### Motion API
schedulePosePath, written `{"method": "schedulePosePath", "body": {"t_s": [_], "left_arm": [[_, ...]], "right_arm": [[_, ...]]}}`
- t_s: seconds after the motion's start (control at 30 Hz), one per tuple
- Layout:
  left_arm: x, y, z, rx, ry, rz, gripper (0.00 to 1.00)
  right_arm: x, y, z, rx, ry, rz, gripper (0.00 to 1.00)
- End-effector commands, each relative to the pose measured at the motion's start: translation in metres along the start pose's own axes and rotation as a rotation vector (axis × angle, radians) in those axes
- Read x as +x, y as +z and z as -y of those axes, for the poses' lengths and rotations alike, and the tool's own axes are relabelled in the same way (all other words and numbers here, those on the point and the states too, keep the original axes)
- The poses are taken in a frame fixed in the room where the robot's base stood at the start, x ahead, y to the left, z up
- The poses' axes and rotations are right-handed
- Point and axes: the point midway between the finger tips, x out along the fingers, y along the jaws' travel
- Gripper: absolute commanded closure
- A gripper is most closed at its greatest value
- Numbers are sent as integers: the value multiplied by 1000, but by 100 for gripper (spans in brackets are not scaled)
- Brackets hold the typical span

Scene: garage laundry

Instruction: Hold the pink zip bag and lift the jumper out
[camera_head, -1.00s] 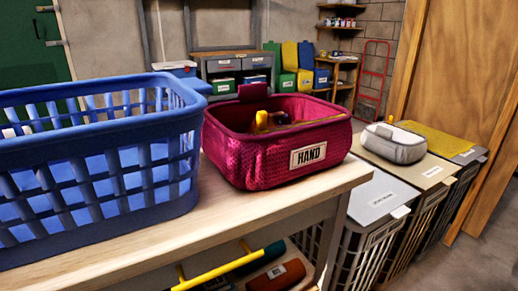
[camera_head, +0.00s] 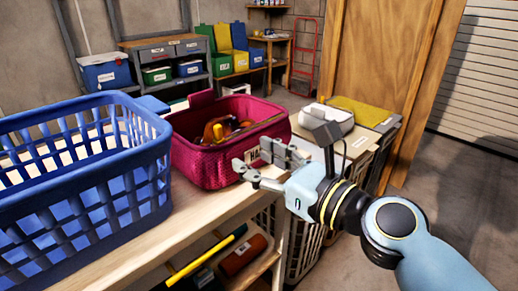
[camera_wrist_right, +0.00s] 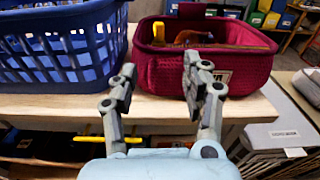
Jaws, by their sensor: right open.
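The pink zip bag (camera_head: 205,160) stands open on the wooden bench, right of the blue basket. It also shows in the right wrist view (camera_wrist_right: 160,75). Orange-brown and yellow contents (camera_head: 216,131) show inside it; I cannot tell whether they are the jumper. My right gripper (camera_head: 257,170) is open and empty in front of the bag's front right side, overlapping its label in the head view. In the right wrist view the right gripper (camera_wrist_right: 157,85) has its fingers spread, pointing towards the bag. I cannot tell whether it touches the bag. My left gripper is not in view.
The blue basket (camera_head: 85,190) fills the bench's left side, close beside the bag. The bench top (camera_head: 195,220) is bare in front. Lidded hampers (camera_head: 358,137) with a white bag (camera_head: 328,117) stand to the right. A lower shelf holds an orange-red roll (camera_head: 243,255).

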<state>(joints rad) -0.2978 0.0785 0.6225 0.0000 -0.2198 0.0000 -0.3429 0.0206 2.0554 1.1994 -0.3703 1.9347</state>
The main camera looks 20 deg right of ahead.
Motion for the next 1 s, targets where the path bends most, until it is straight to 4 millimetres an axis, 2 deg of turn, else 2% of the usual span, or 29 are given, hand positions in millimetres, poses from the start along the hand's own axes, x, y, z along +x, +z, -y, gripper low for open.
{"method": "schedulePosePath", "body": {"t_s": [0.03, 0.17, 0.5, 0.7, 1.0], "left_arm": [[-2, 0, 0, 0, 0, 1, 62], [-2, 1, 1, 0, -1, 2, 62], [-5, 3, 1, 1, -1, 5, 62], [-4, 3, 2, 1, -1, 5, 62], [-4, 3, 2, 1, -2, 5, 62]], "right_arm": [[0, 10, -1, 25, 3, 17, 52], [9, 16, -1, 49, 5, 31, 52], [72, 17, -1, 46, 5, 30, 52], [98, 16, -1, 45, 5, 28, 52], [108, 16, -2, 43, 5, 26, 52]]}}
